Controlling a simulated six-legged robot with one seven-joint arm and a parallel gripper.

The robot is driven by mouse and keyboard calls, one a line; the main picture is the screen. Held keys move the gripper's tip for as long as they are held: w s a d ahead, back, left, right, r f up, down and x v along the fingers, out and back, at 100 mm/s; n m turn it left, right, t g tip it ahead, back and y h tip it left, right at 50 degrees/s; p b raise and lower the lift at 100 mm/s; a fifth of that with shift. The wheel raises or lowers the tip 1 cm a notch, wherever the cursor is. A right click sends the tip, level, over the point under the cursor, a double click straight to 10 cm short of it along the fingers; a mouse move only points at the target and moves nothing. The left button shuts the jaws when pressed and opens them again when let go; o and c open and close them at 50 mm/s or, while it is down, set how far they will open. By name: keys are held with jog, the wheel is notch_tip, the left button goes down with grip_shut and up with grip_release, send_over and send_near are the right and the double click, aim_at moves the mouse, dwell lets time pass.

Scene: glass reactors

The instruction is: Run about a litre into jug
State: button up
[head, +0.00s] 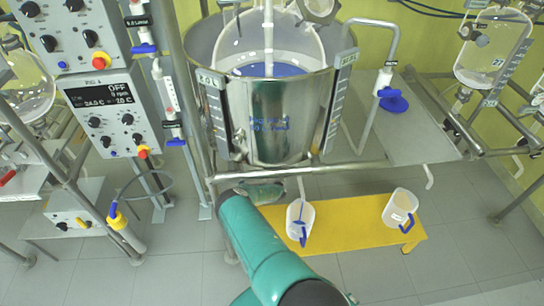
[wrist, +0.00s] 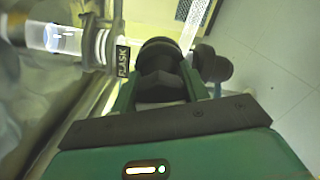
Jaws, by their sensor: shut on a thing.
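A clear jug (head: 296,213) with a blue handle stands on the yellow bench (head: 350,222), below the steel vessel (head: 270,115). A thin pale line runs down to its mouth; I cannot tell whether it is pipe or liquid. Some blue shows in the jug. A second jug (head: 398,206) stands at the bench's right. My gripper (head: 264,192) is under the vessel, left of the first jug.
The vessel holds a clear flask (head: 268,45) with blue liquid. A metal rail (head: 350,168) crosses in front above the bench. Control boxes (head: 110,110) stand at left. A valve with a blue knob (head: 392,100) is at right. The tiled floor by the bench is clear.

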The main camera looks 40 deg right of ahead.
jog(key=shift+n, duration=0.7)
jog(key=o, duration=1)
